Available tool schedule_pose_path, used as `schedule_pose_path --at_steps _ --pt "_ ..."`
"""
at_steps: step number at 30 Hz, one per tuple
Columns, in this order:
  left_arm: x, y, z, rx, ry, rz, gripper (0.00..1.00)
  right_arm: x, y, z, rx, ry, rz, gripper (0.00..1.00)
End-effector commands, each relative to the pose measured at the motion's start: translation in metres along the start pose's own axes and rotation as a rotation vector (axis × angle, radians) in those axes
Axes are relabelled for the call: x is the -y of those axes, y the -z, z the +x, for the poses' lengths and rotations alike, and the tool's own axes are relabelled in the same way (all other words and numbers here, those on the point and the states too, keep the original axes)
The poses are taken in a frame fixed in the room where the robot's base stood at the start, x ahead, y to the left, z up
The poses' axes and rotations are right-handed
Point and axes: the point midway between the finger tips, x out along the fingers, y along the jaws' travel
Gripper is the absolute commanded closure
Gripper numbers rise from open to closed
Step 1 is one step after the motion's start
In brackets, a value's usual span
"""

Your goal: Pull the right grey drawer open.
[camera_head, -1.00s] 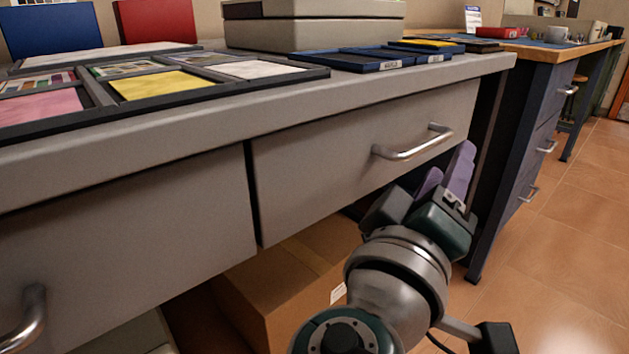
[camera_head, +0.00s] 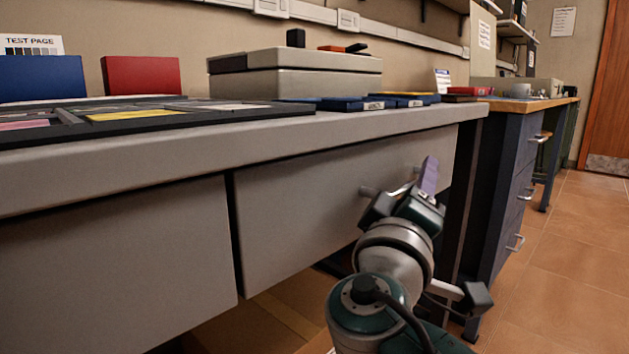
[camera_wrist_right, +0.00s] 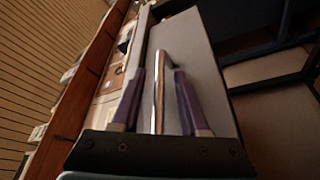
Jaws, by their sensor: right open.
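The right grey drawer (camera_head: 310,200) is under the grey worktop and looks shut. In the head view its metal handle (camera_head: 367,192) is mostly hidden behind my right gripper (camera_head: 422,180), with one end showing on the left. In the right wrist view the handle (camera_wrist_right: 159,85) runs lengthwise between the two purple fingers of my right gripper (camera_wrist_right: 157,100). The fingers are open, one on each side of the bar, with gaps visible. The drawer's grey front (camera_wrist_right: 198,60) lies beyond them. My left gripper is not in view.
The left grey drawer (camera_head: 110,265) is beside the right one. The worktop (camera_head: 240,138) above overhangs slightly and carries a dark tray (camera_head: 200,114), blue cases (camera_head: 345,103) and a grey box (camera_head: 300,85). A dark blue drawer cabinet (camera_head: 505,190) stands at right. Tiled floor (camera_head: 570,270) is clear there.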

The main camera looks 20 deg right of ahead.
Motion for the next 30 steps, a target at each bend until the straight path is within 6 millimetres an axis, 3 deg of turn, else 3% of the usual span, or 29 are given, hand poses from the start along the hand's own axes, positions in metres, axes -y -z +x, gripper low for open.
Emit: schedule_pose_path --at_steps 7,19,30 --pt "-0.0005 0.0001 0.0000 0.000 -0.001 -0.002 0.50 -0.0002 0.0000 0.0012 0.000 0.000 0.000 0.55" --pt "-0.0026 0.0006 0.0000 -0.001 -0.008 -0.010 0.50 -0.0002 0.0000 0.0009 0.000 0.000 0.000 1.00" --pt "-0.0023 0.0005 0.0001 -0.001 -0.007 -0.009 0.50 -0.0002 0.0001 0.0008 0.000 0.000 0.000 1.00"
